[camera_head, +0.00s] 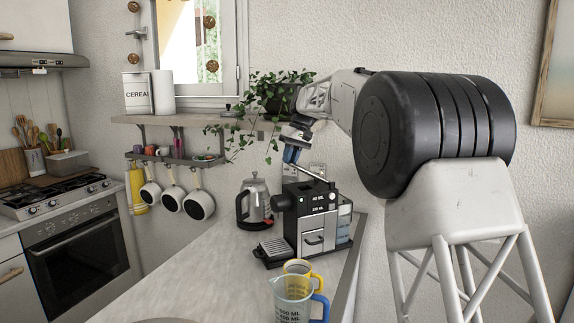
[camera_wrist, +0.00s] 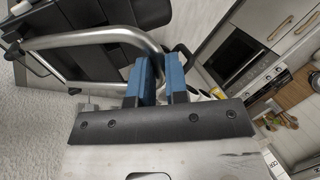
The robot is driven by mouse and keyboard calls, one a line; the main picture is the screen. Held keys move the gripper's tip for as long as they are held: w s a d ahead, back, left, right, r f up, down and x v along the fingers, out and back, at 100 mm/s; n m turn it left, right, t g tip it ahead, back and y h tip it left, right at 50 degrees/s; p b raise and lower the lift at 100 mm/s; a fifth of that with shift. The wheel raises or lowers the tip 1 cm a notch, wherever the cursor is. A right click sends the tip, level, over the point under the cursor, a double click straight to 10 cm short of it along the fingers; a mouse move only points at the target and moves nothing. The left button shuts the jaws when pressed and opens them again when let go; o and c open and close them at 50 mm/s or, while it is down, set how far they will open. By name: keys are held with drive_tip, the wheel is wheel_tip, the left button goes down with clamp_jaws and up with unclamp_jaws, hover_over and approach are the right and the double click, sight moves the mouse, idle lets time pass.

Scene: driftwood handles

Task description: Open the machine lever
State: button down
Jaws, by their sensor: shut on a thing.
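The black and silver coffee machine (camera_head: 318,222) stands on the counter. Its metal lever (camera_head: 313,173) shows as a thin bar tilted up from the machine's top toward my gripper (camera_head: 291,153). In the wrist view the lever (camera_wrist: 105,36) is a bent, shiny bar running from the dark machine top (camera_wrist: 95,15) to the blue fingers. My gripper (camera_wrist: 160,82) is shut on the lever near its bend; the exact contact is partly hidden by the fingers.
A kettle (camera_head: 254,204) stands left of the machine. A measuring jug (camera_head: 293,299) and a yellow mug (camera_head: 298,267) stand in front. A trailing plant (camera_head: 268,92) hangs close behind my gripper. The counter (camera_head: 190,275) is clear at left.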

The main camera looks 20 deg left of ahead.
drive_tip(key=shift+w+d+r, duration=1.95)
drive_tip(key=shift+w+r, duration=0.05)
drive_tip(key=shift+w+d+r+g+y, duration=0.25)
drive_tip(key=shift+w+d+g+y, duration=0.4)
drive_tip(key=shift+w+d, duration=0.15)
drive_tip(key=shift+w+d+r+g+y, duration=0.25)
drive_tip(key=shift+w+d+g+y, duration=0.3)
drive_tip(key=shift+w+d+g, duration=0.15)
drive_tip(key=c, duration=1.4)
unclamp_jaws()
drive_tip(key=shift+w, duration=0.1)
drive_tip(key=shift+o, duration=1.3)
drive_tip(key=shift+r, duration=0.4)
